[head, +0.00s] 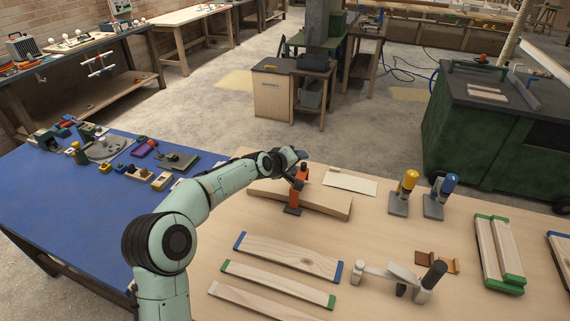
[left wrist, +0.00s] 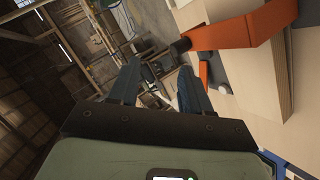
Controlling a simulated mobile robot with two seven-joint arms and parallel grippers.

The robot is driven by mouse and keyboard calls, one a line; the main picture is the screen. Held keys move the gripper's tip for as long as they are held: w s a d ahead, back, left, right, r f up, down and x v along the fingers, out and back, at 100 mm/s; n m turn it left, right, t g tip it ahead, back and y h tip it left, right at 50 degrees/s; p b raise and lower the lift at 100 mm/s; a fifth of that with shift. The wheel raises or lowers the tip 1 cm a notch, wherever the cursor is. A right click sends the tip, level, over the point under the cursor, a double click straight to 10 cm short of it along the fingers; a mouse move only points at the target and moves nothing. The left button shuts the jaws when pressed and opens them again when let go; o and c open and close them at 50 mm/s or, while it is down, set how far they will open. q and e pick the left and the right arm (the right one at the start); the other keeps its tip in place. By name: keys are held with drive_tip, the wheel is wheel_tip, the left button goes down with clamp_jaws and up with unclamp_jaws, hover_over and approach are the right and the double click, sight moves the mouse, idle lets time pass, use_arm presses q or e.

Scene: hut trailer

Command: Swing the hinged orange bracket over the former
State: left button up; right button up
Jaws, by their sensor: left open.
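The orange bracket (head: 294,198) stands up at the left part of the curved wooden former (head: 335,205) on the light wood table. Its dark knob is at the upper end. The bracket's orange arm also shows in the left wrist view (left wrist: 245,32), beside the pale wood. My left gripper (head: 302,157) is just above and behind the bracket's top in the head view. In the left wrist view my left gripper (left wrist: 158,82) has its two fingers apart with nothing between them; the bracket is to their right. I cannot tell whether a finger touches it. My right gripper is not in view.
Wooden strips with blue ends (head: 290,257) and green ends (head: 275,284) lie in front. A yellow-topped clamp (head: 405,190) and a blue-topped clamp (head: 438,194) stand at the right. A grey clamp with a black handle (head: 400,280) is nearer. The blue table (head: 60,205) holds small parts.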

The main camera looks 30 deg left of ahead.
use_arm(q)
drive_tip(key=b+v, duration=0.5)
drive_tip(key=v, duration=0.7)
drive_tip(key=shift+s+d, duration=0.15)
drive_tip(key=shift+s, duration=0.05)
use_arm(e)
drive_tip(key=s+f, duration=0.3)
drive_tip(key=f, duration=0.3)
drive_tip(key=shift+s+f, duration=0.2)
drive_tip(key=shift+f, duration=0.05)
